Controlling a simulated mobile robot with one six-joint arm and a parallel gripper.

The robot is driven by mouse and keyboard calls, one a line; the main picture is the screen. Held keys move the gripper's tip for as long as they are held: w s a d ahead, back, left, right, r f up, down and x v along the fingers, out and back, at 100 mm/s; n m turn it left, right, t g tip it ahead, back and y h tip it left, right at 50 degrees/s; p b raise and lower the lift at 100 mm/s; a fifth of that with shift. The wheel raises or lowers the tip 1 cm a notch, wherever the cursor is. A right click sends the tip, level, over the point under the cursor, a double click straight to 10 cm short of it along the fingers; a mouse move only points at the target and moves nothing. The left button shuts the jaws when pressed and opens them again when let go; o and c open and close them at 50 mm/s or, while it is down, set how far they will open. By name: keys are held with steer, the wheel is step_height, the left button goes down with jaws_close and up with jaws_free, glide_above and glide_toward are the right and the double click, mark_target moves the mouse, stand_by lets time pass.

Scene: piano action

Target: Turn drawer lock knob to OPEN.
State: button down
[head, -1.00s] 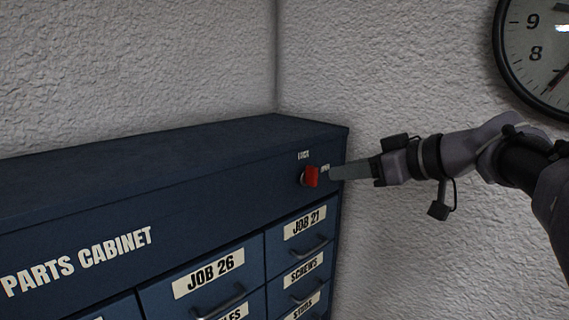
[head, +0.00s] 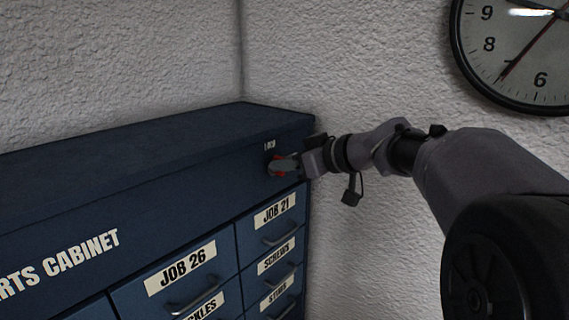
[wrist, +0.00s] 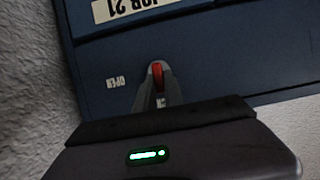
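The red lock knob (head: 279,173) is on the upper right front of the blue parts cabinet (head: 150,195). My gripper (head: 283,166) is at the knob and partly covers it in the head view. In the wrist view, the grey fingers (wrist: 158,92) lie close along both sides of the red knob (wrist: 157,74) and appear shut on it. The knob's long side lies in line with the LOCK label (wrist: 160,102), which shows partly between the fingers. The OPEN label (wrist: 116,82) is to the left in the wrist view; in the head view my gripper hides it.
Labelled drawers with handles, among them JOB 21 (head: 274,212) and JOB 26 (head: 183,268), sit below the knob. A rough white wall (head: 370,270) stands close beside the cabinet on the right. A wall clock (head: 515,50) hangs at the upper right.

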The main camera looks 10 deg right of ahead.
steer(key=shift+f, duration=0.1)
steer(key=m+y+b, duration=0.2)
steer(key=m+b, duration=0.1)
steer(key=m, duration=0.1)
steer(key=d+f+m+g+y+b, duration=0.1)
steer(key=m+y+b, duration=0.1)
steer(key=m+b, duration=0.1)
steer(key=w+f+m+y+b, duration=0.1)
steer(key=m+y+b, duration=0.2)
steer(key=m, duration=0.3)
steer(key=shift+w+d+g+b, duration=0.1)
steer(key=shift+d+g+b, duration=0.25)
steer(key=shift+g+b, duration=0.05)
stand_by(0.4)
steer(key=shift+m, duration=0.3)
stand_by(0.4)
steer(key=c, duration=1.4)
jaws_free()
steer(key=shift+c, duration=0.2)
